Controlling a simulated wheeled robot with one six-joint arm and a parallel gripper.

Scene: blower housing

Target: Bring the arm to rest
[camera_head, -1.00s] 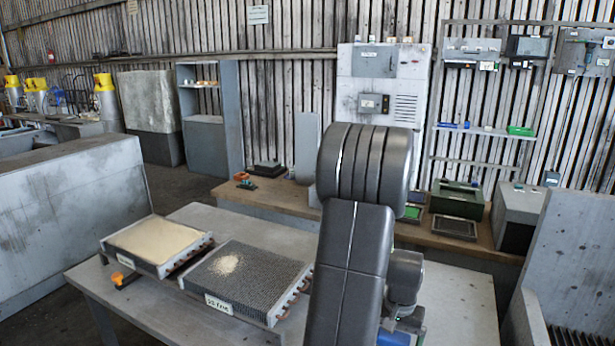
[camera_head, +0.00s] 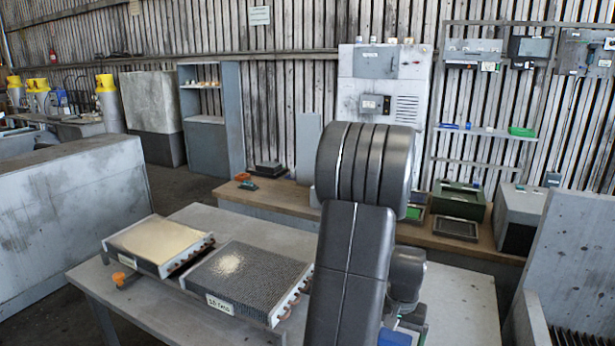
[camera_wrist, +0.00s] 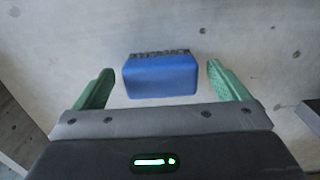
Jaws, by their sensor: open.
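My gripper (camera_wrist: 158,88) shows in the wrist view with its two green fingers spread wide apart. A blue block with a dark bristly edge (camera_wrist: 160,76) lies on the grey surface (camera_wrist: 260,40) between and beyond the fingertips; neither finger touches it.
Two finned coil panels, one (camera_head: 160,243) with a pale covering and one (camera_head: 245,278) with a pale patch, lie on the grey table (camera_head: 225,222). A wooden bench (camera_head: 285,208) with boxes stands behind. Grey partitions (camera_head: 75,215) flank left and right (camera_head: 580,240).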

